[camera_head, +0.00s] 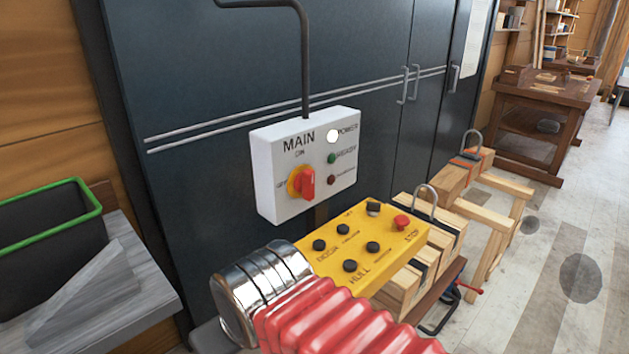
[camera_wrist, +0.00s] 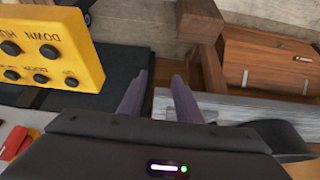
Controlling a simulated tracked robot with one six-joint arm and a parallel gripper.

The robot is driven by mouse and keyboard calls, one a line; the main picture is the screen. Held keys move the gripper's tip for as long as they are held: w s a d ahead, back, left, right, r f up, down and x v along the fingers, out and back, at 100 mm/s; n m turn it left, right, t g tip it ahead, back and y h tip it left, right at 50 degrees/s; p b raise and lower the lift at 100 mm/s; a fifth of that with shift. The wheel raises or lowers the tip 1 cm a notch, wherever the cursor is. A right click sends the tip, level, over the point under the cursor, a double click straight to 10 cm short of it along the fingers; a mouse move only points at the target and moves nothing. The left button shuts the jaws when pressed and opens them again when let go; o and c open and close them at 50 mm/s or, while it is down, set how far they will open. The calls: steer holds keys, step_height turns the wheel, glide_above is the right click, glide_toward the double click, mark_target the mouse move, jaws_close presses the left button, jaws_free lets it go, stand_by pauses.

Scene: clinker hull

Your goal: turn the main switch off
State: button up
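The main switch is a white box (camera_head: 303,165) on the front of the dark cabinet. Its rotary switch (camera_head: 307,182) has a red handle on a yellow disc. The handle stands roughly upright, in line with the ON mark above; another mark is at its left. The POWER lamp (camera_head: 333,136) looks bright white; the READY lamp is green and a lower lamp is dark red. In the wrist view the red handle (camera_wrist: 15,142) shows at the left edge, partly cut off. My gripper (camera_wrist: 158,88) has its fingers apart and empty, to the right of the switch in that view.
A yellow button panel (camera_head: 368,245) with a red stop knob juts out below and right of the box; it also shows in the wrist view (camera_wrist: 45,45). Wooden blocks (camera_head: 425,245) stand beside it. A green-rimmed bin (camera_head: 50,235) is at left. Floor is open at right.

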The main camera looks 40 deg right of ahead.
steer(key=shift+o, duration=0.9)
steer(key=w+d+f+m+y, duration=0.25)
steer(key=w+m+y, duration=0.2)
steer(key=m, duration=0.95)
steer(key=m+t+h, duration=0.4)
steer(key=m+t, duration=0.8)
steer(key=m, duration=1)
glide_toward(312, 180)
steer(key=s, duration=0.5)
steer(key=shift+w+d+f, duration=0.15)
steer(key=shift+w+f, duration=0.05)
steer(key=shift+w, duration=0.15)
steer(key=shift+w+a, duration=0.1)
steer(key=shift+w, duration=3.3)
steer(key=shift+w+a, duration=0.15)
steer(key=shift+w, duration=3.25)
